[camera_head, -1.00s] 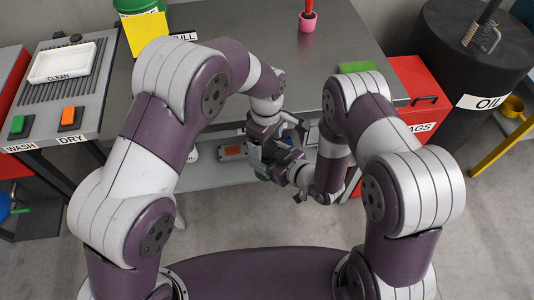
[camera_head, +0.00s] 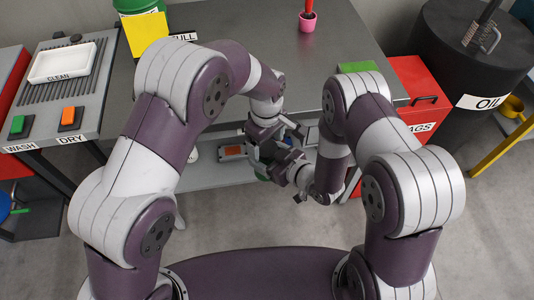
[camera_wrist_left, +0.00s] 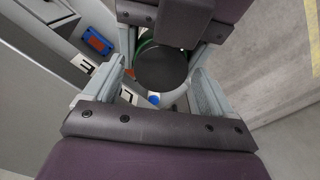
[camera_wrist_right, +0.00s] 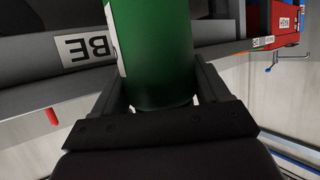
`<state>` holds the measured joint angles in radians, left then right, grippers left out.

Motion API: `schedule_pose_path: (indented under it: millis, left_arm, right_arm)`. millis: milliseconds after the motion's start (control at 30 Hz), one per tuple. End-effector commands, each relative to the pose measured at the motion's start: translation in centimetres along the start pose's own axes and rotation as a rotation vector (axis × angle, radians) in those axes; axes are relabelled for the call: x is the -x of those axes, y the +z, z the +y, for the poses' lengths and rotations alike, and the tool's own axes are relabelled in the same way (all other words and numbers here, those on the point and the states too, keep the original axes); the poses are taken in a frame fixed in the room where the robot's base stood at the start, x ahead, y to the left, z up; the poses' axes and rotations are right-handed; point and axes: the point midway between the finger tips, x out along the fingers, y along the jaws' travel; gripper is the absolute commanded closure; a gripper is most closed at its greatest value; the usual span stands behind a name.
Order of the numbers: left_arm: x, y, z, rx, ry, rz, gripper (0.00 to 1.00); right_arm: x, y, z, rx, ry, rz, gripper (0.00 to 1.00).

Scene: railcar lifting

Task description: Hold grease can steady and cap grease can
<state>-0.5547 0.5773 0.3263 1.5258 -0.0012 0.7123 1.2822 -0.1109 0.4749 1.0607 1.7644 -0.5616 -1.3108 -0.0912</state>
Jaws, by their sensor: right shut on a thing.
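The green grease can (camera_wrist_right: 155,55) stands between my right gripper's fingers (camera_wrist_right: 160,88) in the right wrist view, and they are shut on it. In the left wrist view a dark round cap (camera_wrist_left: 162,68) lies over the can's top, with a bit of green beside it. I cannot tell whether it is fully seated. My left gripper (camera_wrist_left: 160,80) has its fingers spread wide on both sides of the cap, with gaps, and looks open. In the head view my left gripper (camera_head: 282,130) is just above my right gripper (camera_head: 278,166), and the can is mostly hidden.
The grey table (camera_head: 250,55) is close in front of both grippers, with a lower shelf (camera_head: 215,173) under it. A pink pot (camera_head: 308,21) and a green block (camera_head: 358,67) are on the table. A red box (camera_head: 420,95) and the oil drum (camera_head: 470,50) are at right.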

Motion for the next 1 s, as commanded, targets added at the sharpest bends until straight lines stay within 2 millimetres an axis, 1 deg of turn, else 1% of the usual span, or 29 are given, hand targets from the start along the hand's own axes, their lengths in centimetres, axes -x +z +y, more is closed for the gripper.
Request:
schedule_pose_path:
  millis: [267, 367, 500, 600, 700, 933, 1000]
  left_arm:
    - [0.1, 0.0, 0.0, 0.001, 0.000, 0.000, 0.15]
    - [1.2, 0.0, 0.0, 0.001, 0.001, 0.000, 0.15]
    - [3.2, 0.0, 0.0, 0.001, 0.002, 0.001, 0.15]
    - [4.2, 0.0, 0.0, 0.002, 0.001, 0.000, 0.15]
    - [4.5, 0.0, 0.0, 0.002, -0.001, 0.000, 0.15]
    - [4.6, 0.0, 0.0, 0.004, -0.001, 0.000, 0.16]
    - [5.5, 0.0, 0.1, 0.035, 0.001, 0.000, 0.16]
  right_arm:
    - [0.0, -0.1, 0.0, 0.000, 0.001, 0.002, 1.00]
    - [0.0, -0.1, 0.0, 0.000, 0.001, 0.002, 1.00]
    - [0.0, -0.1, 0.0, 0.000, 0.001, 0.002, 1.00]
    - [0.0, -0.1, 0.0, 0.000, 0.001, 0.002, 1.00]
    - [0.0, -0.1, 0.0, 0.000, 0.001, 0.002, 1.00]
    - [0.0, -0.1, 0.0, 0.000, 0.001, 0.002, 1.00]
    - [0.0, -0.1, 0.0, 0.000, 0.001, 0.002, 1.00]
